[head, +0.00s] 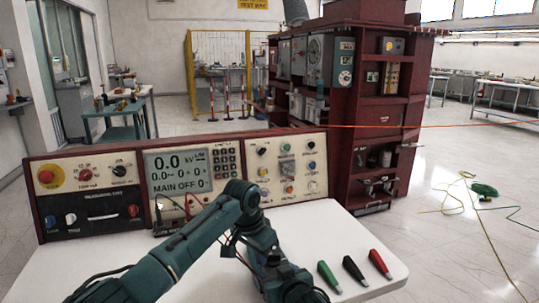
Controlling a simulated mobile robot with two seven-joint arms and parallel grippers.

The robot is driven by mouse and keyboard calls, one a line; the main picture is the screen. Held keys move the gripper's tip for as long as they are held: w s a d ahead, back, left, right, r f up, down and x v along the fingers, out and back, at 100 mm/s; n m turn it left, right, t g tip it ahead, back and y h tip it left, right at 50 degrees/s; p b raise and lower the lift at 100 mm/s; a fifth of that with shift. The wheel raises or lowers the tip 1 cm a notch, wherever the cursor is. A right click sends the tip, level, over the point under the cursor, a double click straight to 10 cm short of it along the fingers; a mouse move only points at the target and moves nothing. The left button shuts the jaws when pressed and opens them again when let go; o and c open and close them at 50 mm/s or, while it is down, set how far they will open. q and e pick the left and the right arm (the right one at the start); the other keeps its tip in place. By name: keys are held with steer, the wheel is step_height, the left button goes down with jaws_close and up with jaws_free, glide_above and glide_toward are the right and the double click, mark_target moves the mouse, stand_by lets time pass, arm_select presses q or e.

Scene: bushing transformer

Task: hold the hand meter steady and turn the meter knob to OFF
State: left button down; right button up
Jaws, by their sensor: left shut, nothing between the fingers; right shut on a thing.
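I cannot make out the hand meter or its knob in the head view. A dark green arm of mine comes in from the lower left, bends in front of the console and runs down to the bottom edge. Its lower end is cut off by the frame, so no fingertips show. My other gripper is not in view either. The arm hides part of the white table and the lower middle of the console. Thin red and dark leads show just left of the arm's bend, but what they join is unclear.
A red-framed console (103,185) with knobs, switches and a lit display (178,170) reading "MAIN OFF" stands along the back of the white table (225,277). Green (328,275), black (353,268) and red (380,263) handles lie at the table's right. A large dark red cabinet (345,125) stands behind.

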arm_select(q)
steer(key=shift+w+d, duration=0.35)
steer(key=shift+d, duration=0.15)
stand_by(0.8)
steer(key=shift+s+d, duration=0.3)
steer(key=shift+d, duration=0.15)
arm_select(e)
steer(key=shift+a, duration=0.15)
arm_select(q)
steer(key=shift+d+r, duration=0.1)
steer(key=shift+d, duration=0.05)
arm_select(e)
steer(key=shift+s+a, duration=0.1)
steer(key=shift+a, duration=0.05)
arm_select(q)
steer(key=shift+s+a, duration=0.2)
steer(key=shift+s, duration=0.1)
steer(key=shift+r, duration=0.15)
arm_select(e)
steer(key=shift+d, duration=0.3)
arm_select(q)
steer(key=v, duration=0.3)
steer(key=w+v, duration=0.1)
steer(key=v, duration=0.1)
steer(key=shift+r, duration=0.35)
